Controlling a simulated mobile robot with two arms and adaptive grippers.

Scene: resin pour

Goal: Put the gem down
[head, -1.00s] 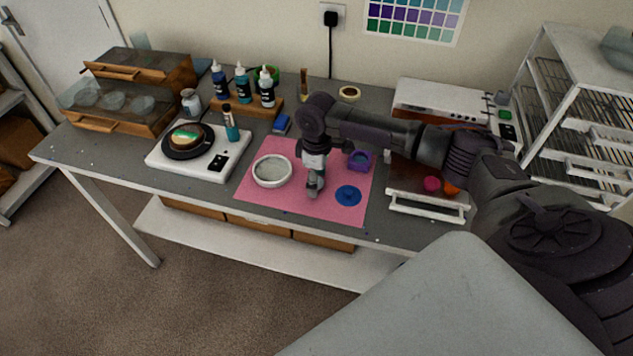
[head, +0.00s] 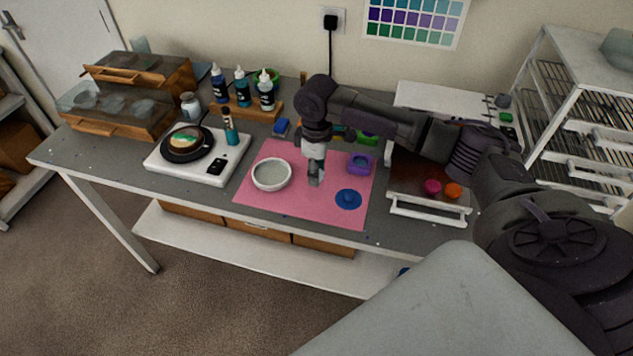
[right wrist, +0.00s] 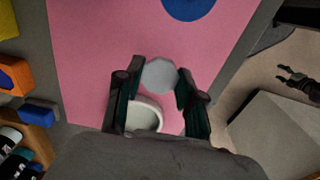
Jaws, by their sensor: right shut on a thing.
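My right gripper (head: 314,182) points down over the pink mat (head: 262,206), between the white round dish (head: 271,175) and the blue disc (head: 348,201). In the right wrist view, the right gripper (right wrist: 160,88) is shut on a pale grey, faceted gem (right wrist: 161,74) held between its fingertips. The white dish (right wrist: 147,117) shows partly behind the fingers there. Whether the gem touches the mat is hard to tell. A dark gripper-like shape, probably my left gripper (right wrist: 290,76), is at the right wrist view's right edge; its jaw state is unclear.
A purple square mold (head: 360,164) lies at the mat's back right. A white hotplate (head: 226,157) with a dark pan stands left of the mat. Dropper bottles (head: 241,88) stand behind. An open tray with pink and orange pieces (head: 453,191) is on the right. The mat's front is clear.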

